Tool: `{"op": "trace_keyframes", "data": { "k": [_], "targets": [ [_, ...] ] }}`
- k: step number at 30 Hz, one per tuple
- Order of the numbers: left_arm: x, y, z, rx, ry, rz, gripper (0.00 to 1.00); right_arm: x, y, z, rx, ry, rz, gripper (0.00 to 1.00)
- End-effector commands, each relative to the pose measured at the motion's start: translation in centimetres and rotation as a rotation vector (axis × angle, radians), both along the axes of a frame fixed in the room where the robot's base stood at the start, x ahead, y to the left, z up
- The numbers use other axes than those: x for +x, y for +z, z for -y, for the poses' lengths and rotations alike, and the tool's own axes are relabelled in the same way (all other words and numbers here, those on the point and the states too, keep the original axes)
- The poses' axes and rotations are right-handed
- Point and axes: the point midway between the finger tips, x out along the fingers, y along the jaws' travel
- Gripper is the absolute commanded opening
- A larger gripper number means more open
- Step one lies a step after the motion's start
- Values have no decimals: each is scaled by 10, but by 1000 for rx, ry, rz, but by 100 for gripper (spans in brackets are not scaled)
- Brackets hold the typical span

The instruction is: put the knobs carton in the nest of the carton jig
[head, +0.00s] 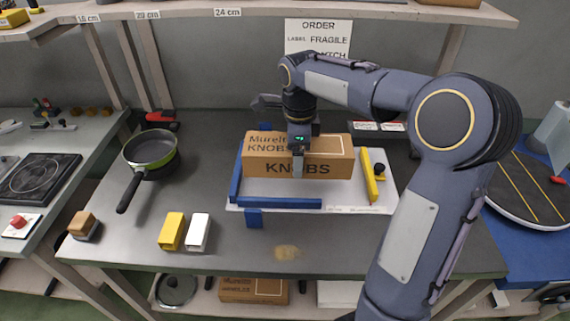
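The knobs carton (262,167) is a brown box marked KNOBS, lying lengthwise over the white base of the carton jig (340,199). The jig has a blue fence along its left and front sides and a yellow bar (369,177) on the right. The carton's left end is close to the left fence; bare base shows between carton and front fence. My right gripper (298,163) comes down from above at mid-carton, one finger against the front face. The other finger is hidden behind; the grip looks closed on the carton. I cannot tell whether the carton touches the base. My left gripper is out of view.
A frying pan (151,151) stands at the left of the table. A yellow block (171,231) and a white block (198,232) lie in front of the jig's left side. A sign stands behind the jig. The front right table is partly hidden by my arm.

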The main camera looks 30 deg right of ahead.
Motion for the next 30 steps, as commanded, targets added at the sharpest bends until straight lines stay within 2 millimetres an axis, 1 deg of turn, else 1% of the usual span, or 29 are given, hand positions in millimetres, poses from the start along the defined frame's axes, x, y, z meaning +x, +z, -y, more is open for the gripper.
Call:
{"op": "trace_keyframes", "data": {
  "k": [1, 2, 3, 6, 9, 11, 17, 18, 21, 24, 30],
  "targets": [
    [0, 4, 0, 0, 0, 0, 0, 14, -5, 2, 1, 0, -3, 52],
    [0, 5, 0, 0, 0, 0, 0, 21, -9, 4, 1, 0, -3, 52],
    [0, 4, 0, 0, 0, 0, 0, 28, -17, 4, 1, 1, -5, 52],
    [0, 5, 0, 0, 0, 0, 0, 43, -37, 7, 1, 1, -4, 52],
    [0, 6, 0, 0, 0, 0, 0, 54, -52, 9, 2, 2, -3, 52],
    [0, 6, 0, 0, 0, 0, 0, 60, -56, 10, 1, 2, 1, 52],
    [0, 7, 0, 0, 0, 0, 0, 68, -67, 11, 1, 2, -1, 52],
    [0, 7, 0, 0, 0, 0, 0, 70, -71, 12, 1, 2, -2, 52],
    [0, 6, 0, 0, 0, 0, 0, 69, -87, 12, 1, 2, -3, 52],
    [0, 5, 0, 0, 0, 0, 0, 69, -98, 12, 1, 1, -2, 52],
    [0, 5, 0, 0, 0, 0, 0, 69, -99, 11, 0, 2, 1, 52]
  ]
}}
